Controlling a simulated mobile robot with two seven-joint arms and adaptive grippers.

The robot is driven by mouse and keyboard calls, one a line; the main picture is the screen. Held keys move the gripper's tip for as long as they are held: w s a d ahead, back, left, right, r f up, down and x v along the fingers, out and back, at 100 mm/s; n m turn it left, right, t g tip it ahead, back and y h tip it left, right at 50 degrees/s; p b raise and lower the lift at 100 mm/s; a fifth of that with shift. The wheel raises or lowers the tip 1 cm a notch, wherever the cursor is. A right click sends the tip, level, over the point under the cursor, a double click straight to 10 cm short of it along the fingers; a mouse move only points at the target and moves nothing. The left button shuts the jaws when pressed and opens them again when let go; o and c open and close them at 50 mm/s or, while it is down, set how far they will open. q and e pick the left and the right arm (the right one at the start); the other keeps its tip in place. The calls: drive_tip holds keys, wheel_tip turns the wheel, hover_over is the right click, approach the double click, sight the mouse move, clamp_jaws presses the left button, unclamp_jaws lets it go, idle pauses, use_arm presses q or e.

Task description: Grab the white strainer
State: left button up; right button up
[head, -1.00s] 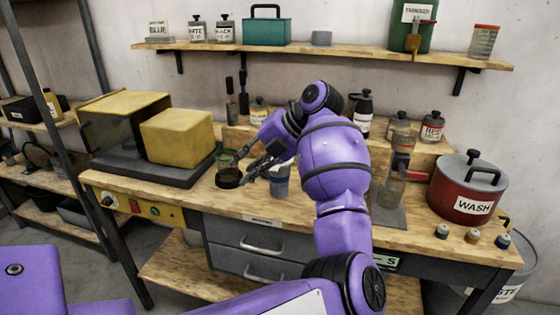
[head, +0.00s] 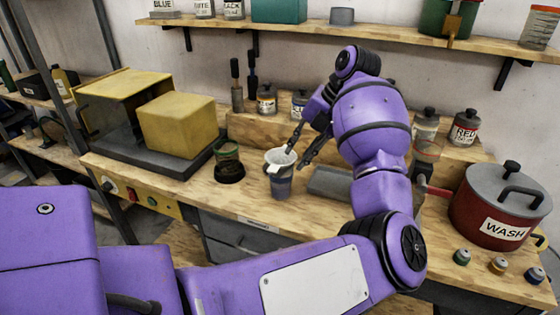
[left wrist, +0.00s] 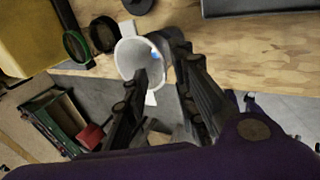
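The white strainer (head: 279,157) is a pale cone with side tabs, sitting in the mouth of a blue-grey cup (head: 281,185) on the wooden bench. In the left wrist view the strainer (left wrist: 128,52) shows its round opening, with a small blue spot inside. My left gripper (head: 299,152) is at its right rim with the fingers apart. In the left wrist view, one finger of the gripper (left wrist: 163,62) overlaps the opening and the other is outside the right rim. I cannot tell whether either touches it. My right gripper is not in view.
A dark jar with a green rim (head: 229,163) stands just left of the cup. The yellow block (head: 178,128) is further left. A grey tray (head: 329,181) lies to the right, and the red WASH pot (head: 495,208) stands at the far right.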

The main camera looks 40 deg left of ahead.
use_arm(q)
drive_tip(key=x, duration=0.2)
drive_tip(key=shift+w+a+f, duration=0.15)
drive_tip(key=shift+a+f, duration=0.05)
drive_tip(key=shift+f, duration=0.15)
clamp_jaws()
